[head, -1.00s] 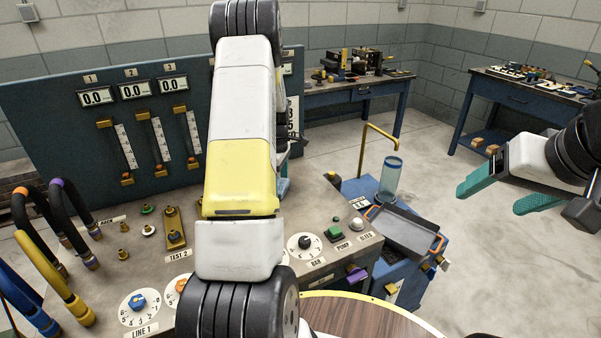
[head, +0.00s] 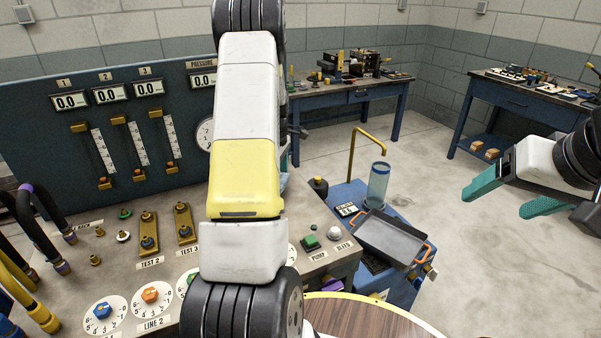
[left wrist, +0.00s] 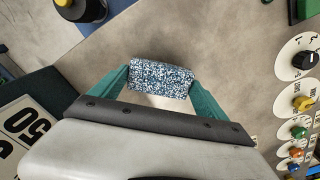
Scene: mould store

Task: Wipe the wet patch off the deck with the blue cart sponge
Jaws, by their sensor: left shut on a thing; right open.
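A speckled blue-and-white sponge (left wrist: 160,77) is clamped between the teal fingers of my left gripper (left wrist: 160,82) in the left wrist view. The sponge is over the beige deck (left wrist: 235,35), and I cannot tell whether it touches it. In the head view my left arm hides most of that gripper and part of the deck (head: 303,212). No wet patch can be made out clearly on the deck parts in view. My right gripper (head: 495,205) is open and empty, out over the floor at the right.
The deck carries dials (head: 103,311), black and yellow hoses (head: 45,225), brass valves (head: 149,232) and a green pump button (head: 310,242). A blue cart (head: 403,292) with a grey tray (head: 391,237) and a clear blue cylinder (head: 378,184) stands to the right. Open floor lies beyond.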

